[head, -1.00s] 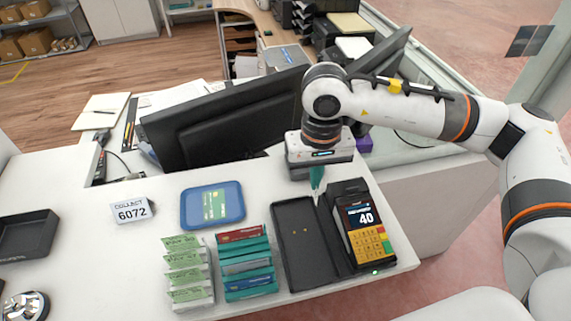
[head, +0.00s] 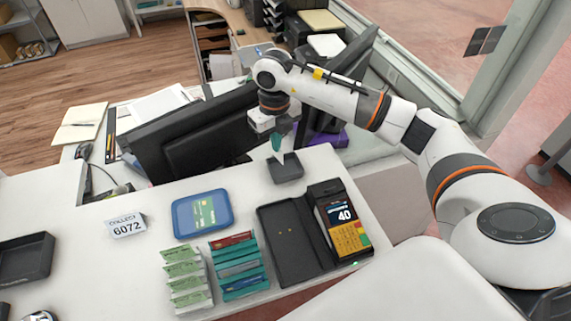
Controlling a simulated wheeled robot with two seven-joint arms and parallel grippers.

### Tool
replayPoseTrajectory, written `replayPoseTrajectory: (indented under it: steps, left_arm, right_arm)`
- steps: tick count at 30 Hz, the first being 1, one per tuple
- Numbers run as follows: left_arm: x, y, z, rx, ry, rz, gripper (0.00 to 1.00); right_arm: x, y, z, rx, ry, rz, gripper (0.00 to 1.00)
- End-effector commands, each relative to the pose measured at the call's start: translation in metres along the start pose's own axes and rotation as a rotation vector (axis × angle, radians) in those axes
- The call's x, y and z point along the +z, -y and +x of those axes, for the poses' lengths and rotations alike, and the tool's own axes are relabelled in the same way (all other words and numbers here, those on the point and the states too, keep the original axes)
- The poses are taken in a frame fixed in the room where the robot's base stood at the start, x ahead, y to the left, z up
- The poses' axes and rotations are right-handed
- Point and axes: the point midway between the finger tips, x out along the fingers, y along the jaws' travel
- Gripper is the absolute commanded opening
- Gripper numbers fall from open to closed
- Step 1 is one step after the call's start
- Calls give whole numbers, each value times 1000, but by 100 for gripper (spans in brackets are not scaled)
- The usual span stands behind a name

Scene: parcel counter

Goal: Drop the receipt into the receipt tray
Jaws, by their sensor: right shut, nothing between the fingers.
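A small dark grey tray (head: 289,177), which looks like the receipt tray, stands at the far edge of the counter. A slip with a teal upper part (head: 276,140) and a pale lower part, likely the receipt, shows upright at the tray, its lower end over or in it. Whether it rests there is too small to tell. My right gripper (head: 277,128) is shut just above the slip, reaching down from the far side, with its fingertips small and partly hidden. My left gripper is not in view.
Card racks (head: 238,265), a blue tray (head: 180,226), a "6072" sign (head: 126,225) and a black tray (head: 27,258) are to the left. Monitors (head: 195,130) stand close behind my right gripper.

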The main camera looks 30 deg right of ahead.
Motion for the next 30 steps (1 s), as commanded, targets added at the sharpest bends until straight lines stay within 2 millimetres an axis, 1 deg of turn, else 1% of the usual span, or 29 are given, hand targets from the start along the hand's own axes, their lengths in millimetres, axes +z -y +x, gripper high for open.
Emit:
replayPoseTrajectory:
  steps: [1,3,6,9,12,16,20,23,30]
  left_arm:
    - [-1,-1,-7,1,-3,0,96]
    - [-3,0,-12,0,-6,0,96]
    - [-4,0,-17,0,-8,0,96]
    - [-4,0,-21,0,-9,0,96]
    - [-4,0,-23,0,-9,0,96]
    - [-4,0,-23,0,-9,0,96]
    - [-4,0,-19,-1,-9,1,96]
    - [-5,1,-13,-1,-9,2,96]
    - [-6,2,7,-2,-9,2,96]
  right_arm:
    - [-1,-7,0,0,3,146,0]
    - [-3,-16,3,-1,3,350,0]
    - [-4,-28,7,0,3,611,0]
    - [-4,-38,12,0,3,818,0]
    - [-4,-45,14,0,1,961,0]
    - [-4,-49,18,0,0,1054,0]
    - [-4,-50,24,-1,0,1073,0]
    - [-4,-49,32,-1,0,1071,0]
    - [-4,-49,61,0,1,1070,0]
